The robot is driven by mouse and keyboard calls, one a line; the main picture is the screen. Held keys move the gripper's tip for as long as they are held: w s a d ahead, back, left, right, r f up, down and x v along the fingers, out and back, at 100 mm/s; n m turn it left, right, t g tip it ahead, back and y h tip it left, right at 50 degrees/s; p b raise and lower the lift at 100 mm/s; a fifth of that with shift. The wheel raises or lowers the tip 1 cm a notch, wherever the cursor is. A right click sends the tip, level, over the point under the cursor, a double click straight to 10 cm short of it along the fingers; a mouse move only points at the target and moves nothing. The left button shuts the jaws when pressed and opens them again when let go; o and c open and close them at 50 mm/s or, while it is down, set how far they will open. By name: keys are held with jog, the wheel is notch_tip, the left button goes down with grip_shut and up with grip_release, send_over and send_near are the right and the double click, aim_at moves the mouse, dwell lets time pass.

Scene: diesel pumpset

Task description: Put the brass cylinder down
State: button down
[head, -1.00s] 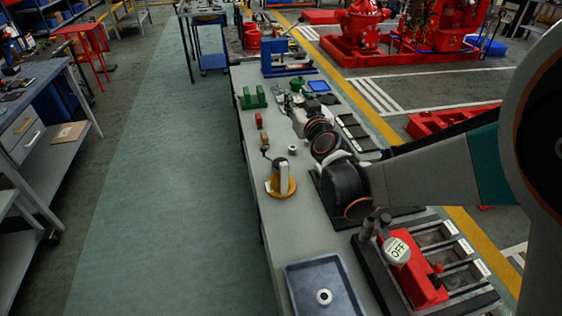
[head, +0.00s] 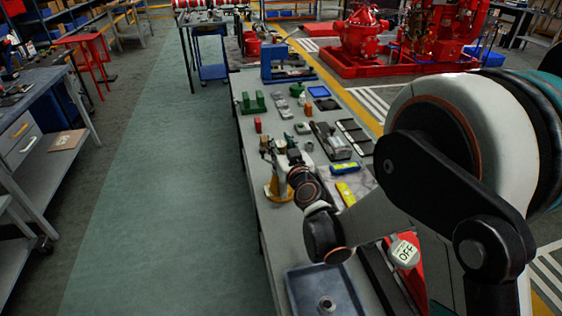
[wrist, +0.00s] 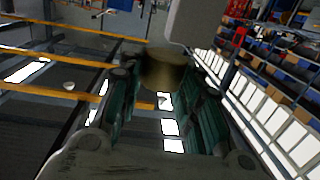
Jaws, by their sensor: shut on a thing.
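The cylinder is dull brass with a flat top. In the head view I cannot make out the cylinder apart from the gripper. Its contact with anything below cannot be told.
The grey bench (head: 247,205) holds green blocks (head: 253,103), a small red block (head: 257,125), a yellow item (head: 346,193) and a black tray (head: 355,137). A blue-grey tray (head: 300,285) with a metal ring (head: 326,304) is at the near end.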

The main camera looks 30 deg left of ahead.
jog(key=shift+f+b, duration=0.8)
jog(key=shift+f, duration=1.6)
jog(key=shift+r, duration=0.1)
jog(key=c, duration=1.6)
grip_release()
jog(key=shift+f, duration=0.2)
jog(key=o, duration=0.4)
jog(key=shift+r, duration=0.1)
jog(key=shift+o, duration=0.2)
